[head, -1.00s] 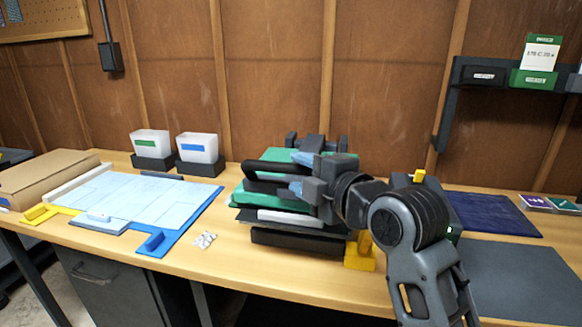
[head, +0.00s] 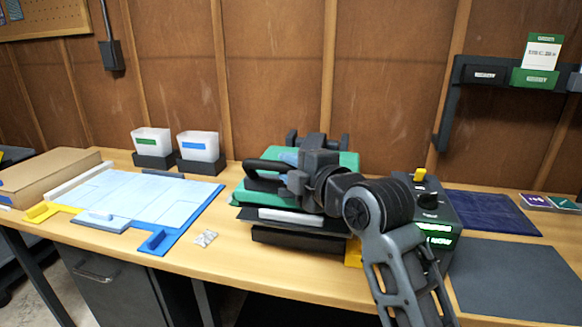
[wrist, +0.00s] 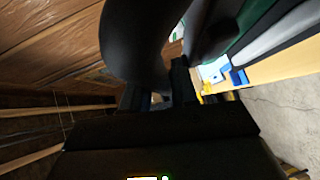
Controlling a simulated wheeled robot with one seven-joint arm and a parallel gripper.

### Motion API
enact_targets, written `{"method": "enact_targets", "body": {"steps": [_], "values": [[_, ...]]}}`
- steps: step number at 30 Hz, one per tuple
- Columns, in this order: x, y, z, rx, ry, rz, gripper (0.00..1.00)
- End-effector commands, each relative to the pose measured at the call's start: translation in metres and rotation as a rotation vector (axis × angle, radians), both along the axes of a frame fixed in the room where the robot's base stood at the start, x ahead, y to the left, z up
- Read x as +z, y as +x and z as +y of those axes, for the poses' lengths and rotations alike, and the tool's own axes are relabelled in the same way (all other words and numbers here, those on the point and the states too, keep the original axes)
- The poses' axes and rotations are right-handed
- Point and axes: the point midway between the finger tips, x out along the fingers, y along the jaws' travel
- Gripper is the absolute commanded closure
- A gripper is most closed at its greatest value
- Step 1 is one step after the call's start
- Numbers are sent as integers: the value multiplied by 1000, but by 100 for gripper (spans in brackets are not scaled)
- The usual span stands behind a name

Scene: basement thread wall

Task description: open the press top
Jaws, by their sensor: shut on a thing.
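The press stands on the bench in the middle of the head view. Its green top (head: 348,160) lies low over a pale plate (head: 290,216) and a black base (head: 290,240), looking closed. A black loop handle (head: 262,166) sticks out from the top toward the left. My gripper (head: 287,171) reaches in from the right and is shut on the handle. My arm hides the right part of the press. In the wrist view the dark handle (wrist: 135,45) fills the upper middle, close to the jaws, and a strip of the green top shows at upper right.
A control box (head: 437,215) with a lit green display stands right of the press, close to my arm. A blue board with pale sheets (head: 140,205) lies at left, beside two white bins (head: 198,147). A dark mat (head: 520,275) lies at right. The wooden wall stands behind.

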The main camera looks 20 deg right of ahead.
Motion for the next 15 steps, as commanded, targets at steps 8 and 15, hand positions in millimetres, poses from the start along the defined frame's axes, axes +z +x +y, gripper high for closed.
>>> {"method": "enact_targets", "body": {"steps": [8,15], "values": [[2,0,0,0,0,-4,100],[3,0,0,-1,0,-5,100]]}}
